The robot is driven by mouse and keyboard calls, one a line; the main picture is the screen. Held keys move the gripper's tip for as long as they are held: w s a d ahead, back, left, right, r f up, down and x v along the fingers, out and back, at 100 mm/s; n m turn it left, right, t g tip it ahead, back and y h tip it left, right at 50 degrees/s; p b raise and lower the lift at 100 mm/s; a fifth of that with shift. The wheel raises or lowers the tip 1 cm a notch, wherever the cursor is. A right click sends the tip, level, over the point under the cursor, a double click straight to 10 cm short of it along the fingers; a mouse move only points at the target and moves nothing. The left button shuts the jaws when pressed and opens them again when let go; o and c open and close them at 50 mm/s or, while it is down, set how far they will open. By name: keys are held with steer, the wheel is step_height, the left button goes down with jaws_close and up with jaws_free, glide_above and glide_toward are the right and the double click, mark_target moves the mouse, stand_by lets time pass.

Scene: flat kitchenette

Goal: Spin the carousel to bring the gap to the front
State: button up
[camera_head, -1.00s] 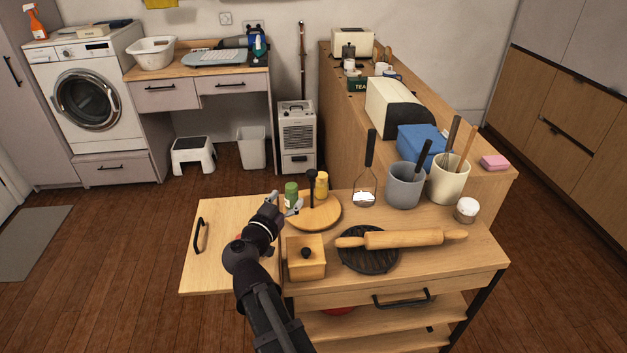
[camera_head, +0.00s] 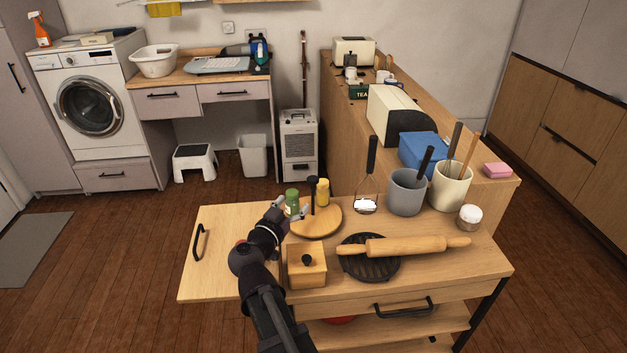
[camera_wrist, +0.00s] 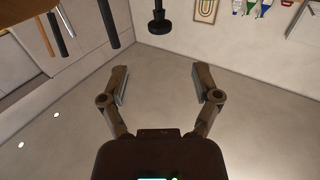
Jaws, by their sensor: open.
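The carousel (camera_head: 322,225) is a round wooden turntable on the cart's far left corner. A black post with a knob (camera_head: 312,190) rises from its middle; the knob also shows in the wrist view (camera_wrist: 157,26). A green jar (camera_head: 291,200) stands on its left back side and a yellow jar (camera_head: 323,192) at the back. Its front and right parts look bare, though my gripper hides some of the left edge. My gripper (camera_head: 292,207) is open and empty at the carousel's left edge, close to the green jar. Its spread fingers show in the wrist view (camera_wrist: 160,88); contact cannot be told.
A wooden box with a black knob (camera_head: 307,266) stands just in front of the carousel. A rolling pin (camera_head: 405,246) lies over a black grill pan (camera_head: 372,268) to the right.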

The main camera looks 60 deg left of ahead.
mark_target(310, 183)
steer(key=x, duration=1.1)
steer(key=shift+w, duration=0.2)
steer(key=shift+c, duration=0.2)
jaws_close()
